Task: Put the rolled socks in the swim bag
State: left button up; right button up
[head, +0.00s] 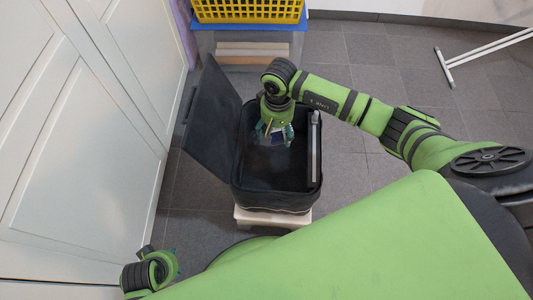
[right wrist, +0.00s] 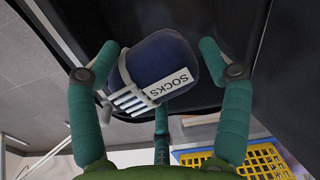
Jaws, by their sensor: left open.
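The swim bag (head: 277,199) is a black, open-topped bag with its lid (head: 212,125) swung open to the left. My right gripper (head: 274,133) reaches down into its opening. The rolled socks (head: 277,139) show dark blue and white between its fingers. In the right wrist view the rolled socks (right wrist: 165,66) are a navy roll with white stripes and a "SOCKS" label. The bag's dark interior lies beyond. My left gripper (head: 163,265) is open and empty at the lower left, away from the bag.
The bag stands on a low light stool (head: 273,217). A yellow crate (head: 248,11) is behind the bag. White cabinet doors (head: 85,110) close off the left. Grey floor lies open at right, with a white stand (head: 450,80).

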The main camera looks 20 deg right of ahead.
jog(key=shift+r, duration=0.1)
dwell(0.3)
notch_tip(320, 180, up, 12)
dwell(0.4)
dwell(0.4)
